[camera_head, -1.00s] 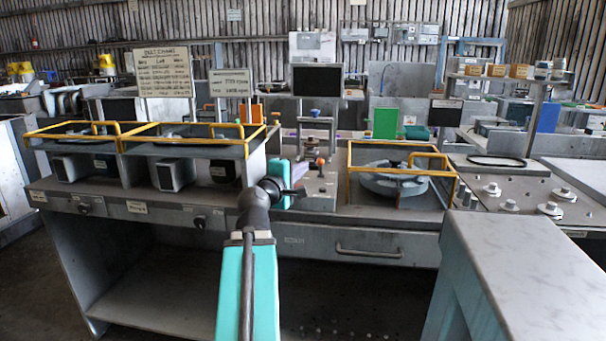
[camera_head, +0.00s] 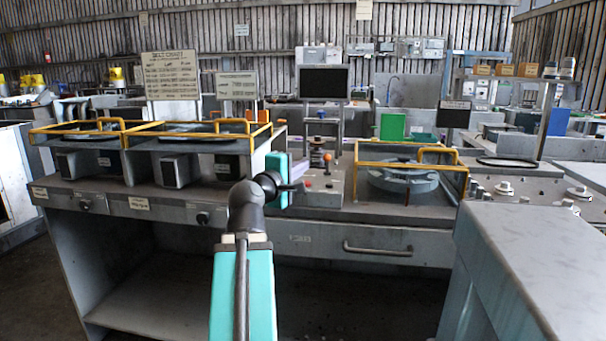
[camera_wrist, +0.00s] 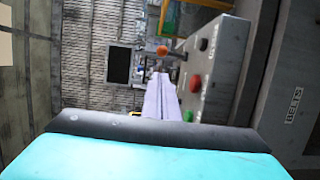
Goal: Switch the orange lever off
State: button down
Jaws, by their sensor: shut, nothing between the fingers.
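The orange lever is a short upright stem with an orange ball knob (camera_head: 327,158), on the grey control box (camera_head: 322,197) at the middle of the bench. In the wrist view the orange knob (camera_wrist: 162,50) shows just beyond my fingertips, with its stem running right to the box. My gripper (camera_head: 297,187) is left of the lever in the head view. In the wrist view its pale fingers (camera_wrist: 160,80) are shut together, empty, and point toward the knob. A gap seems to remain; contact cannot be told.
A red button (camera_wrist: 195,83) sits on the box near the fingers. A yellow-railed fixture (camera_head: 405,167) stands right of the box, and yellow-railed housings (camera_head: 150,135) stand left. A black monitor (camera_head: 323,81) is behind. A pale counter (camera_head: 540,245) fills the front right.

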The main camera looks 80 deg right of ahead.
jog(key=shift+b+v, duration=1.45)
jog(key=shift+b, duration=0.2)
